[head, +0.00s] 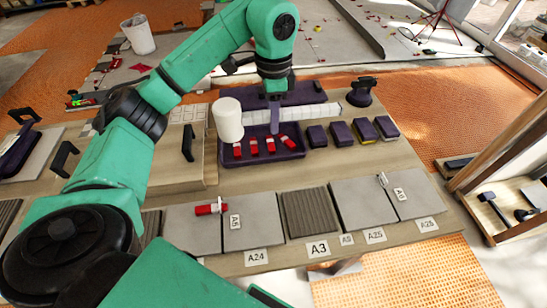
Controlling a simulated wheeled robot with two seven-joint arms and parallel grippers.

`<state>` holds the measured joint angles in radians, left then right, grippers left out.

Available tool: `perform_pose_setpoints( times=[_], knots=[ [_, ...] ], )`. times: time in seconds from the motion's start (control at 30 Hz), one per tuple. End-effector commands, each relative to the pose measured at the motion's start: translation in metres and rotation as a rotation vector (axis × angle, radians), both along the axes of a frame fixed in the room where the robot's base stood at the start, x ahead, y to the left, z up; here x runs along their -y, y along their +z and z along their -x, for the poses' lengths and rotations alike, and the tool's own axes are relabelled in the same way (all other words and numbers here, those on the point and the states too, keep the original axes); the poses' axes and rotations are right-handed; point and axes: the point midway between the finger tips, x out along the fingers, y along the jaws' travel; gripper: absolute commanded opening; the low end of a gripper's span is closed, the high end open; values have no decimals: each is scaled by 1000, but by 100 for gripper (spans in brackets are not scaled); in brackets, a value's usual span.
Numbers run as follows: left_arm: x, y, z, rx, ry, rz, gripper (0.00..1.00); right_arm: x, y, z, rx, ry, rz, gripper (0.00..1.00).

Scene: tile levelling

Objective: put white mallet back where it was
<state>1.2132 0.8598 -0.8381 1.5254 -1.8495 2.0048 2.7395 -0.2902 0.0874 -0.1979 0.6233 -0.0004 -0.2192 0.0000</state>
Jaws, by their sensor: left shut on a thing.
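The white mallet shows as a thick white cylinder head (228,119) in the head view, standing out above the left end of the purple tray (292,154). My left gripper (274,122) points down over the back part of the tray, just right of the white head, and is shut on the mallet. I cannot tell whether the head touches the tray or hangs just above it. My right gripper is not in view.
Several red clips (270,145) lie in the tray. Several dark purple blocks (340,132) lie to its right, and a black suction cup (362,92) stands behind them. Grey tiles (363,203) line the front of the table. A red-and-white tool (210,209) lies on one tile.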

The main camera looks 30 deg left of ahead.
Motion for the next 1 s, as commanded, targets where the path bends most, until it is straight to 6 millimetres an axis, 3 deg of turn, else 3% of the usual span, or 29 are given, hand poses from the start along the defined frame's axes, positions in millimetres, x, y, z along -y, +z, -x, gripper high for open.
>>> perform_pose_setpoints(
  times=[0.1,0.3,0.43,0.8,1.0],
  knots=[
    [-1,-32,2,-8,1,-1,0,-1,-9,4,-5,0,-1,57],
    [-1,-93,3,-8,1,-1,0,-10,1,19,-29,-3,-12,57],
    [-1,-131,3,-6,1,0,0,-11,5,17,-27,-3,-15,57],
    [-1,-194,3,-3,0,0,0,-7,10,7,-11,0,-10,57],
    [-1,-195,3,-1,-1,0,0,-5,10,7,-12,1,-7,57]
  ],
)
